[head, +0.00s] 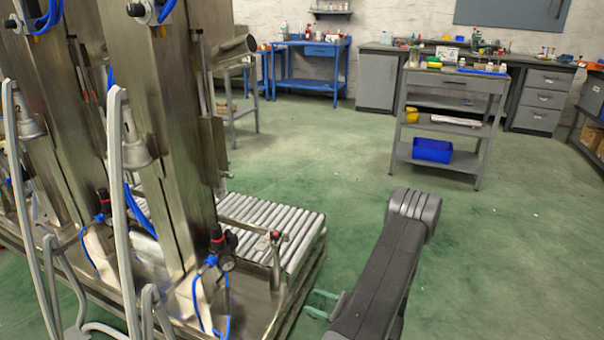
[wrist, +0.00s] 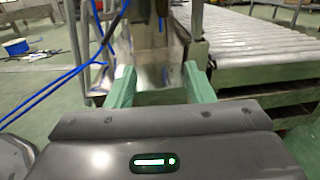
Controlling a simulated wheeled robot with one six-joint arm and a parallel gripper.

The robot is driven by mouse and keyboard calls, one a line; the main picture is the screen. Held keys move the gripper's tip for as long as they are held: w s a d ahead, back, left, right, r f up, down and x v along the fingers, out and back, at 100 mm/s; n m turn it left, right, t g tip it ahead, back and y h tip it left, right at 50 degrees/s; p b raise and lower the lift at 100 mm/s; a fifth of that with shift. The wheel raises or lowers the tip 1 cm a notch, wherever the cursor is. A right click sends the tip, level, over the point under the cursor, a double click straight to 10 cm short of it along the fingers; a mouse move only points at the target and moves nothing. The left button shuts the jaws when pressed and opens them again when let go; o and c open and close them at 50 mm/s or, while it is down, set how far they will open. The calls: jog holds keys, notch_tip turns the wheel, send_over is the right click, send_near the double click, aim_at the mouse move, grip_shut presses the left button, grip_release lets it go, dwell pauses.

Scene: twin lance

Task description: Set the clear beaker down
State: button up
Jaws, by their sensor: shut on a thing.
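My gripper (head: 322,304) is low in the head view, beside the front right of the conveyor machine. Its two green fingers also show in the wrist view (wrist: 160,76), standing apart with a thing held between them. The clear beaker (wrist: 158,72) is see-through and hard to make out there; only a faint, shiny patch shows between the fingers. In the head view I cannot make the beaker out. What lies directly under it is hidden.
A roller conveyor (head: 275,225) lies left of my arm, with metal columns and blue hoses (wrist: 75,75). A grey shelved workbench (head: 455,85) holding a blue bin (head: 433,151) stands further back. A blue bench (head: 308,55) is behind. Green floor (head: 530,240) is clear to the right.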

jog(key=w+a+r+m+t+h, duration=0.2)
jog(key=w+r+m+t+h, duration=0.15)
jog(key=r, duration=0.35)
jog(key=w+a+r+m+t+h, duration=0.3)
jog(key=w+r+t+h, duration=0.15)
jog(key=r, duration=0.25)
jog(key=w+r+m+t+h+p, duration=0.1)
jog(key=w+r+m+h+p, duration=0.1)
jog(key=r+p, duration=2.8)
notch_tip(320, 180, up, 6)
jog(key=shift+w+d+f+m+h, duration=0.1)
jog(key=shift+w+d+m+h, duration=0.15)
jog(key=shift+w+m+h, duration=0.35)
jog(key=shift+w, duration=0.1)
